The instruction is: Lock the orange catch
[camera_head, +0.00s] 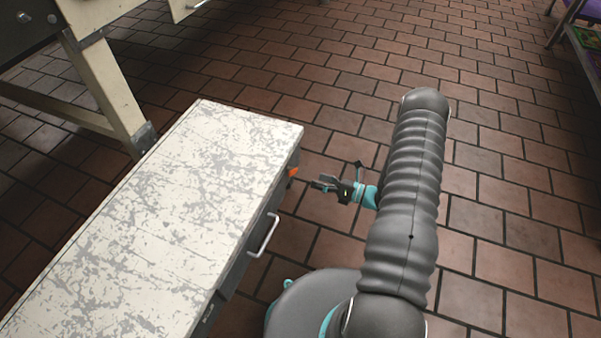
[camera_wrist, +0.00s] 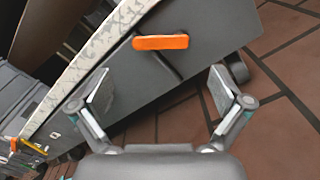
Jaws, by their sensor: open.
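The orange catch (camera_wrist: 160,42) is a flat bar on the grey side of a cabinet (camera_wrist: 110,85) in the wrist view. It lies nearly level across a dark slot that slants down to the right. In the head view a small part of the catch (camera_head: 293,171) shows at the cabinet's right edge, near its far corner. My gripper (camera_head: 325,183) is open and empty, to the right of the catch and apart from it. In the wrist view the open fingers (camera_wrist: 158,90) are below the catch, one to each side, with nothing between them.
The cabinet has a worn white top (camera_head: 170,215) and a metal handle (camera_head: 263,236) on its right side. A cream wooden frame leg (camera_head: 108,90) stands behind it at the left. The brick floor (camera_head: 510,190) on the right is clear.

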